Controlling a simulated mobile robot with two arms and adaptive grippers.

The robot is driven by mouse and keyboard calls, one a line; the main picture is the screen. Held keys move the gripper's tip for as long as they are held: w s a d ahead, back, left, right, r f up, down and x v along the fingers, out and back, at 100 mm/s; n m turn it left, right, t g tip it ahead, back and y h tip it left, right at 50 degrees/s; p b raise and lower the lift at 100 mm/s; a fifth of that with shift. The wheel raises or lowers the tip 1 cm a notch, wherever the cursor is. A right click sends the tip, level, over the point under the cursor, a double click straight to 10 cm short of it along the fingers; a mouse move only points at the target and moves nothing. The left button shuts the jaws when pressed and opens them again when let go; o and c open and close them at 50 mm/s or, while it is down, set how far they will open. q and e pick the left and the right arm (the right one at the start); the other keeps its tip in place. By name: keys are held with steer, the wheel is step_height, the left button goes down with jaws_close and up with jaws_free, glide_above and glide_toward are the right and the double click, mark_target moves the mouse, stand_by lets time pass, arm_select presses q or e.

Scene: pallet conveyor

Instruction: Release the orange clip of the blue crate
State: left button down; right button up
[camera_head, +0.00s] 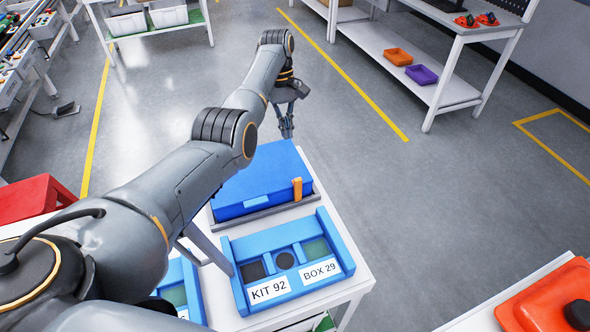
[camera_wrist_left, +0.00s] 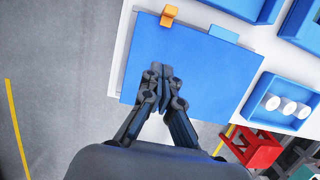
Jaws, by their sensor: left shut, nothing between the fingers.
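The blue crate (camera_head: 262,180) has a closed lid and sits on a grey base on the white table. Its orange clip (camera_head: 297,188) stands upright on the side near the kit tray, toward the right corner. In the left wrist view the blue lid (camera_wrist_left: 205,70) fills the middle and the orange clip (camera_wrist_left: 169,15) shows at its top edge. My left gripper (camera_head: 287,133) is beyond the crate's far edge, above it, pointing down. Its fingers (camera_wrist_left: 158,100) are shut and empty, apart from the clip. My right gripper is not in view.
A blue kit tray (camera_head: 237,277) labelled KIT 92 and BOX 29 stands close in front of the crate. Open floor lies right of the table.

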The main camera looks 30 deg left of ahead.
mark_target(297, 187)
arm_select(q)
steer(key=p+x, duration=0.1)
steer(key=x, duration=0.9)
steer(key=shift+a+f, duration=0.1)
steer(key=shift+f, duration=0.1)
steer(key=d+p, duration=0.1)
steer(key=p, duration=0.1)
steer(key=s+d+p, duration=0.1)
steer(key=p, duration=0.1)
steer(key=shift+s+r, duration=0.15)
steer(key=shift+r, duration=0.05)
steer(key=shift+s+d+p, duration=0.4)
steer(key=shift+s+p, duration=0.05)
steer(key=shift+p, duration=0.1)
steer(key=shift+s+f, duration=0.1)
steer(key=shift+d+f, duration=0.1)
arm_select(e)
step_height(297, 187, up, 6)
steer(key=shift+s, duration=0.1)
